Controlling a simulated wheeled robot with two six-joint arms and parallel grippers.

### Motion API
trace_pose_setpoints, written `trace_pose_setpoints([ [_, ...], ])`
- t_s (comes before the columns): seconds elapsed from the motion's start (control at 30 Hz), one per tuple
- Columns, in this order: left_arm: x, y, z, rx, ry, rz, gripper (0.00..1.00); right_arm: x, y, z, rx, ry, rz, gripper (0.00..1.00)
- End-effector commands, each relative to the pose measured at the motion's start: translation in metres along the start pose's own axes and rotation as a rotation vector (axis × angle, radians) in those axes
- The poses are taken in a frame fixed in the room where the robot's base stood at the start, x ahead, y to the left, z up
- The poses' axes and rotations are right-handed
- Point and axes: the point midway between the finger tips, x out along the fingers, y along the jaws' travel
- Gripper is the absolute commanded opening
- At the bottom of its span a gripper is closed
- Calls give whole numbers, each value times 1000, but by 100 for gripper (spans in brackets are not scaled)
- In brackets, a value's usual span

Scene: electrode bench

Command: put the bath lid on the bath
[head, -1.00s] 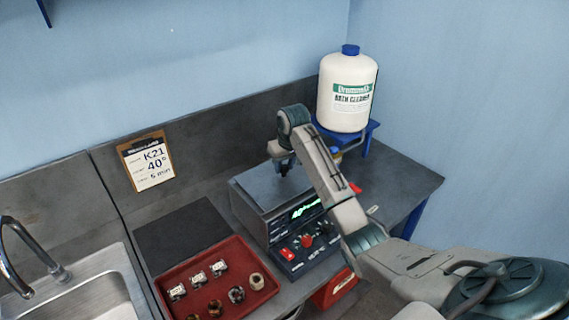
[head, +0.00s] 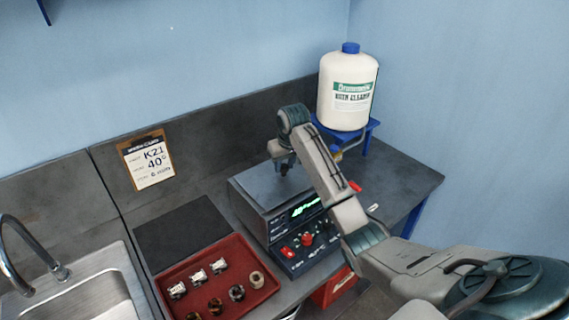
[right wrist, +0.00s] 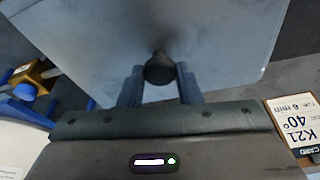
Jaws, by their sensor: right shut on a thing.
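The bath (head: 285,227) is a dark box with a green display and red controls on its front, standing mid-bench. The bath lid (head: 258,187), a flat grey plate, lies level over the bath's top; I cannot tell if it rests fully on the rim. In the right wrist view the lid (right wrist: 195,35) fills the upper picture, with its black knob (right wrist: 159,68) between my fingers. My right gripper (head: 285,168) is shut on that knob; it also shows in the right wrist view (right wrist: 160,84). My left gripper is not in view.
A red tray (head: 181,267) with several small metal parts sits left of the bath, in front of a dark mat (head: 182,231). A sink (head: 85,300) is further left. A white cleaner bottle (head: 346,95) stands on a blue stand (head: 366,131) behind right. A clipboard card (head: 148,160) leans behind.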

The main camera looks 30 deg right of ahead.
Motion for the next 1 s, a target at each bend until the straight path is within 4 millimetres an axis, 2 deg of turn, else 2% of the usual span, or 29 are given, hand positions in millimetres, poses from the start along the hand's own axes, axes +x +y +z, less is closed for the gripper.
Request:
trace_pose_setpoints([
  [0.77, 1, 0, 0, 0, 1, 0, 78, 8, 0, 2, 0, 2, 0, 0],
  [0.8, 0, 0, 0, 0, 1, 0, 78, 8, 0, 2, 0, 2, 0, 37],
  [0.9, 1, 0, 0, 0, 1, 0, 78, 8, 0, 2, 0, 1, 0, 56],
  [1.0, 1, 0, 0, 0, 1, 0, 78, 8, 0, 2, 0, 1, 0, 56],
])
